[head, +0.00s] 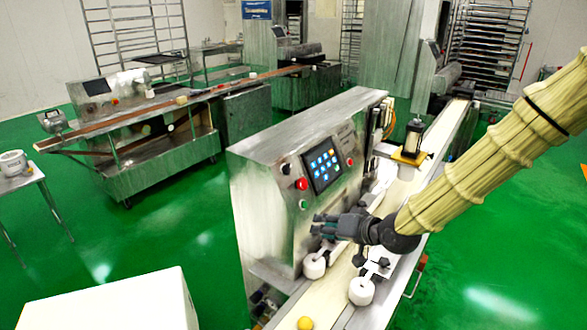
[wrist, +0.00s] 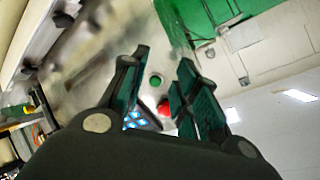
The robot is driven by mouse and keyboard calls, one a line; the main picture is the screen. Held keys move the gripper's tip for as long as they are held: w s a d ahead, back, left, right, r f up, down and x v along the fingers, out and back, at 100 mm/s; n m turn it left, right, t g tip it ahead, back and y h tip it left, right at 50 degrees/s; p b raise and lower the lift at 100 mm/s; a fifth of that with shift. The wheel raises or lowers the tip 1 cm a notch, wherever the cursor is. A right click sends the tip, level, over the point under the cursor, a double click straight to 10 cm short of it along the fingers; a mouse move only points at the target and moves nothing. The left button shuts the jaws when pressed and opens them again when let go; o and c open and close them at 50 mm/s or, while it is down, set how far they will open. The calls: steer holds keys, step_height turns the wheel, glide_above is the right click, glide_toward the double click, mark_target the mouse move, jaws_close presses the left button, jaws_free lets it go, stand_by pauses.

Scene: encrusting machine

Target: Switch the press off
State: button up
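The press is the steel machine (head: 262,195) with a tilted front panel in the middle of the head view. Its panel has a lit touch screen (head: 322,165), a red button (head: 302,184) at the screen's left and a green button (head: 304,205) below that. My gripper (head: 316,224) is in front of the panel, below and right of the green button. In the wrist view, my gripper (wrist: 163,58) has its fingers apart with nothing held. The green button (wrist: 155,81) and the red button (wrist: 164,107) show between the fingers. I cannot tell how far away they are.
A conveyor (head: 342,285) with white rollers (head: 361,291) runs below my gripper. A yellow ball (head: 305,323) lies on it near the front. A black and yellow unit (head: 412,142) stands beyond. A white box (head: 112,303) is at front left; green floor lies open behind it.

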steer(key=n+t+y, duration=0.1)
steer(key=y, duration=0.1)
glide_toward(290, 169)
steer(key=s+d, duration=0.1)
steer(key=s, duration=0.1)
steer(key=p+x, duration=0.1)
steer(key=x, duration=0.2)
steer(key=p+x, duration=0.2)
steer(key=x, duration=0.2)
steer(key=p+x, duration=0.1)
steer(key=x, duration=0.2)
steer(key=shift+w+r, duration=0.2)
steer(key=shift+w, duration=0.35)
jaws_close()
